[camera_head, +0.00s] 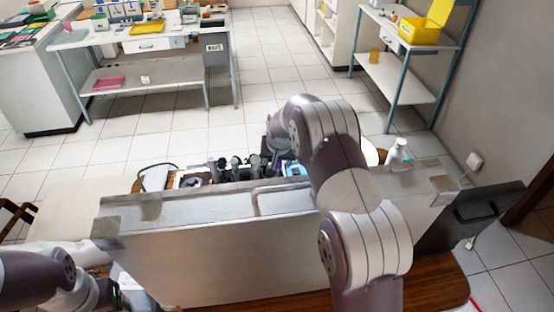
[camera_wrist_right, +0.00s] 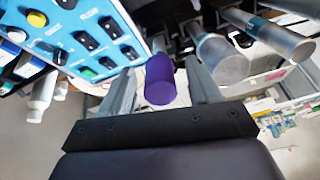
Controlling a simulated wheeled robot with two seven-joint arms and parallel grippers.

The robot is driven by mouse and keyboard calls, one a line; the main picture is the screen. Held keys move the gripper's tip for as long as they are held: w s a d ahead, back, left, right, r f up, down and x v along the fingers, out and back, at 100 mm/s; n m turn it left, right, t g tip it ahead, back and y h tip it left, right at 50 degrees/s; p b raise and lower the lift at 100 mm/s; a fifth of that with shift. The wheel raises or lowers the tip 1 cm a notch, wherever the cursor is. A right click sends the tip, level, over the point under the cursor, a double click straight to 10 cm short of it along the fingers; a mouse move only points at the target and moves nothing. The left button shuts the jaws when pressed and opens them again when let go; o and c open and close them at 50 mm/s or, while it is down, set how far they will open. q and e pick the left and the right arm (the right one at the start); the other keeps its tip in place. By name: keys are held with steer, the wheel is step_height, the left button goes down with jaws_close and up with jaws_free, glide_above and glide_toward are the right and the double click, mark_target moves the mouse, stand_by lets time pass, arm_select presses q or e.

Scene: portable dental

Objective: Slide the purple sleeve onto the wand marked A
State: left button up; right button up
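The purple sleeve (camera_wrist_right: 160,84) is a short cylinder between the two fingers of my right gripper (camera_wrist_right: 165,65) in the right wrist view. Its near end faces that camera. A narrow gap shows on its right side; contact at the fingertips cannot be made out. Grey metal cylinders (camera_wrist_right: 221,62) hang to its right, and dark handles (camera_head: 237,165) stand in a row in the case in the head view. No letter A is legible, so I cannot tell which wand is marked. In the head view my right arm hides its gripper. My left arm is at the lower left, its fingers unclear.
The open silver case (camera_head: 200,240) stands on a wooden table, its near panel upright under my right arm. A blue control panel (camera_wrist_right: 75,40) with buttons lies close left of my right gripper. A white bottle (camera_head: 398,153) stands at the case's right end.

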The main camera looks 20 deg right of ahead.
steer(key=b+v, duration=0.3)
steer(key=v, duration=0.9)
steer(key=shift+s+r, duration=0.15)
steer(key=shift+r, duration=0.15)
